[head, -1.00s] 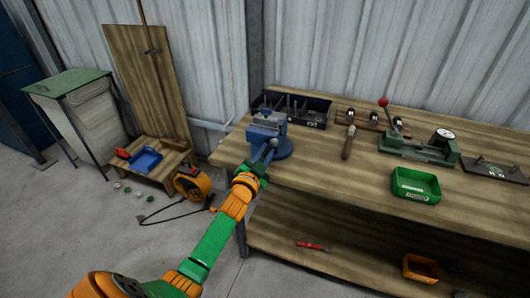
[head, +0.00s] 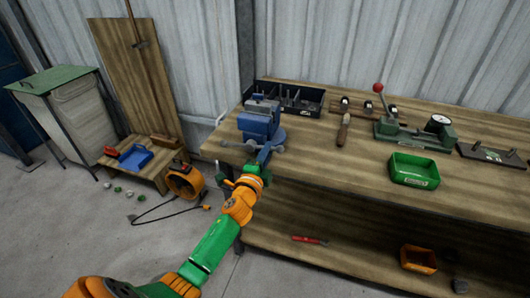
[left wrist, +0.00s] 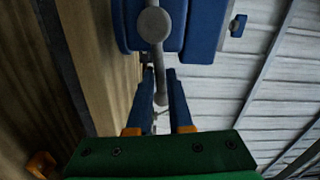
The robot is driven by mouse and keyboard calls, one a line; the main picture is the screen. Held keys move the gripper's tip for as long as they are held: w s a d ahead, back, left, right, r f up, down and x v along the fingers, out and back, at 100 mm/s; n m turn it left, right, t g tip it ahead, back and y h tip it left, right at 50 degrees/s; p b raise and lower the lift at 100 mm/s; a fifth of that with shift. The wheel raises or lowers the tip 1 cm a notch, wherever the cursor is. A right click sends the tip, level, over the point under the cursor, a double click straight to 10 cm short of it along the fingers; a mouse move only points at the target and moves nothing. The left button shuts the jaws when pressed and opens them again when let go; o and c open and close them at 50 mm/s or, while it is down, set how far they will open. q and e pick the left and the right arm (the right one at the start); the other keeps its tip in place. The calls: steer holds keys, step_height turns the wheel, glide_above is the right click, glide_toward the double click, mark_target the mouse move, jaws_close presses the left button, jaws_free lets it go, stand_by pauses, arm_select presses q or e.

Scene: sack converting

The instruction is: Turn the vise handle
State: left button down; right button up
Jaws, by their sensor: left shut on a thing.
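The blue vise (head: 258,122) is fixed at the left front corner of the workbench. In the left wrist view, its blue body (left wrist: 195,25) fills the top, with the round grey screw end (left wrist: 153,25) facing me. The grey vise handle (left wrist: 160,85) runs from the screw end down between my fingers. My left gripper (head: 263,156) is at the front of the vise, below its jaws, shut on the handle. Its two blue fingers also show in the left wrist view (left wrist: 161,102). My right gripper is out of view.
The wooden workbench (head: 330,165) also holds a black bin (head: 290,97), a green tray (head: 413,170) and a green dial device (head: 415,132). An orange bin (head: 418,261) and a red tool (head: 309,239) lie on the lower shelf.

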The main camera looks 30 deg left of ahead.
arm_select(q)
steer(key=shift+s+a+f+m+b, duration=0.1)
steer(key=shift+f+m+b, duration=0.55)
steer(key=shift+m, duration=0.65)
steer(key=shift+w+a+f+m+b, duration=0.15)
steer(key=shift+f+m+b, duration=0.4)
steer(key=shift+m, duration=0.75)
steer(key=shift+s+a+f+m+b, duration=0.15)
steer(key=shift+f+m+b, duration=0.25)
steer(key=shift+f+m, duration=0.7)
steer(key=shift+r+m, duration=0.15)
steer(key=shift+m, duration=0.15)
steer(key=c, duration=0.8)
jaws_free()
steer(key=shift+c, duration=0.2)
steer(key=shift+r, duration=0.1)
steer(key=shift+s, duration=0.1)
steer(key=v, duration=0.7)
